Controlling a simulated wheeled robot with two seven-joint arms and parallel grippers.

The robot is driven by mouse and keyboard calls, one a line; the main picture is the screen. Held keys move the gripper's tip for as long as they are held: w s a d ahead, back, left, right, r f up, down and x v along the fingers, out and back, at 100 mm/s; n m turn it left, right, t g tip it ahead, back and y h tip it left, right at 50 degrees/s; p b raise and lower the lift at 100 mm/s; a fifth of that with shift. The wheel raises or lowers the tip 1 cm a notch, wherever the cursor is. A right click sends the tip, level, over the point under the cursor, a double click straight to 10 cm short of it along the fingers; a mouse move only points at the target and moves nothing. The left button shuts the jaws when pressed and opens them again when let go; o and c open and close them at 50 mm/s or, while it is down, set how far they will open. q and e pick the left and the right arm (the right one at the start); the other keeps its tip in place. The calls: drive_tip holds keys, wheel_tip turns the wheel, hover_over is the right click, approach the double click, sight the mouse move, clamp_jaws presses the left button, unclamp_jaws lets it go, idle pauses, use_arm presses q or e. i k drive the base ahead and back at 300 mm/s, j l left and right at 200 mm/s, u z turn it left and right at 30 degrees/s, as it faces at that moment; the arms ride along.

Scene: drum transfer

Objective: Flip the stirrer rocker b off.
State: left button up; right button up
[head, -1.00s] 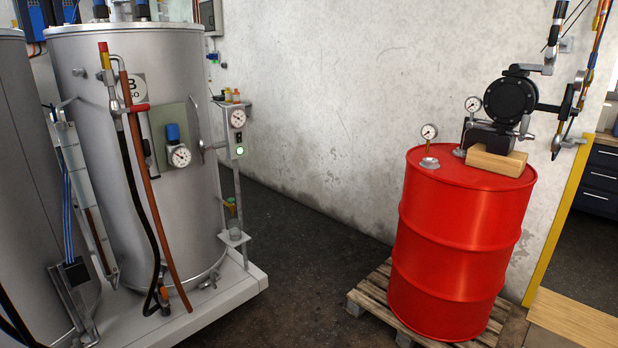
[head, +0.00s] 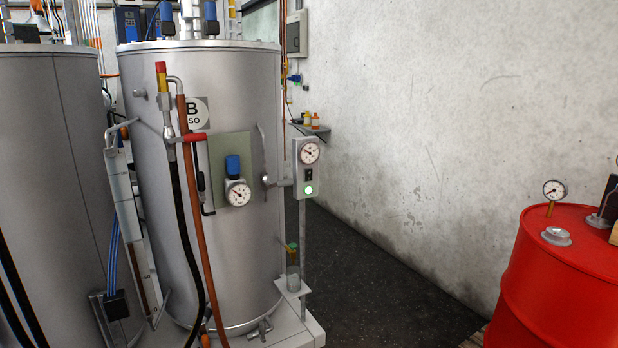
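Tank B (head: 250,110) is a tall silver vessel with a "B" label, left of the middle in the head view. A small grey control box (head: 299,172) stands on a post at its right side. The box carries a round gauge (head: 310,153), a small black rocker switch (head: 309,175) and a lit green lamp (head: 309,190) below it. I cannot read the rocker's marking or tell which way it is tipped. Neither of my grippers is in view.
A red drum (head: 560,285) stands at the right with a gauge (head: 554,190) on top. Another silver tank (head: 50,180) stands at the left. Hoses hang down the front of tank B. Dark bare floor (head: 390,285) lies between tank B and the drum.

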sight(308, 173)
drive_tip(key=i+l, duration=0.2)
drive_tip(key=i, duration=0.65)
drive_tip(key=i+l+z, duration=0.1)
drive_tip(key=i, duration=0.75)
drive_tip(key=i+l, duration=0.2)
drive_tip(key=i, duration=0.6)
